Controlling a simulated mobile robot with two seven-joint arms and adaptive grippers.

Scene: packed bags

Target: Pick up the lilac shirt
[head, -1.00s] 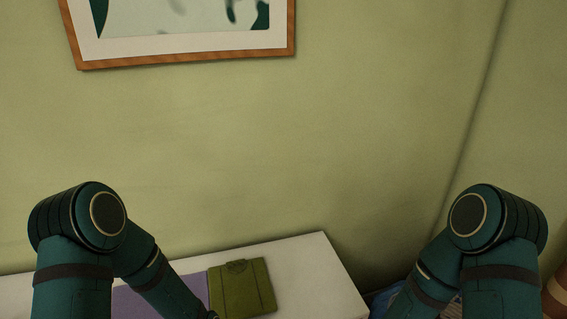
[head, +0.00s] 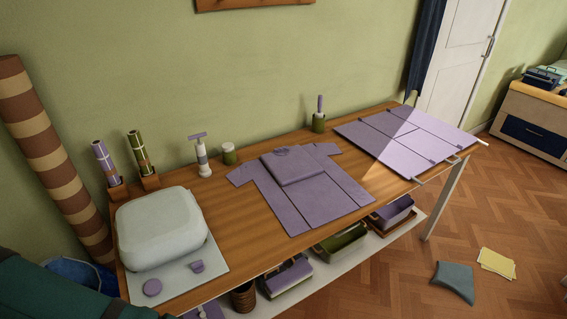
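A lilac shirt (head: 312,205) lies spread flat on the middle of the wooden table, its sleeves out to both sides. A folded lilac piece (head: 296,168) lies on its upper part; I cannot tell whether it is part of the same shirt or a second garment. Neither of my grippers shows in the head view.
The wooden table (head: 232,221) carries a pale rounded case (head: 160,228) at left and a lilac hinged board (head: 405,133) at right. Rolls and bottles line its back. Trays (head: 341,243) fill the shelf below. A grey cushion (head: 453,283) and yellow cloth (head: 497,263) lie on otherwise clear floor.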

